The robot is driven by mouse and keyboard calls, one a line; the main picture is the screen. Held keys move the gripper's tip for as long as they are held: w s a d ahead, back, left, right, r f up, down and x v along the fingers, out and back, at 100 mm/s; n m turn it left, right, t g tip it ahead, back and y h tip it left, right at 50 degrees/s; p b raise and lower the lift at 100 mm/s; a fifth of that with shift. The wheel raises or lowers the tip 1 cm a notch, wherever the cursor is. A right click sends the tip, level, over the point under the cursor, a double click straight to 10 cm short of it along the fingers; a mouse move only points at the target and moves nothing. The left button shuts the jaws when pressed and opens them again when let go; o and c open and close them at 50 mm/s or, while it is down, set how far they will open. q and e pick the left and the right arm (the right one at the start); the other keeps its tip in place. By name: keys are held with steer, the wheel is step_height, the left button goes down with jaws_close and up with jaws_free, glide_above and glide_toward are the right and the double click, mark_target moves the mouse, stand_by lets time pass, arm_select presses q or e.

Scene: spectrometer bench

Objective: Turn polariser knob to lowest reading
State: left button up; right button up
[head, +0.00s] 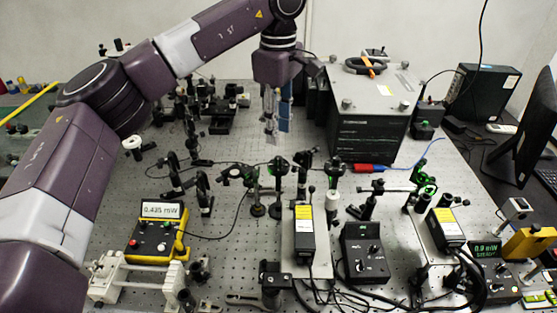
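My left gripper (277,118) hangs over the back middle of the optical table, its fingers pointing down and seen nearly edge-on. I cannot tell whether they are apart or closed. Several round optic mounts stand in a row below and in front of it, among them a mount with a pale round face (236,174) and a green-lit one (278,165). I cannot tell which carries the polariser knob. The gripper appears apart from them. The yellow power meter (158,232) at left reads about 0.435 mW. A second display (487,250) at right reads about 0.0 mW. My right gripper is out of view.
A large dark instrument box (368,125) stands right of the gripper, with a red connector (365,168) in front. Black controller boxes (365,255) and cables crowd the front. A monitor (525,110) stands at far right. Bare perforated table (235,240) shows right of the meter.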

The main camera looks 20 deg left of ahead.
mark_target(278, 157)
arm_select(q)
steer(key=shift+f, duration=0.45)
step_height(278, 157, down, 6)
steer(key=shift+f+p, duration=0.2)
steer(key=shift+p, duration=0.95)
jaws_close()
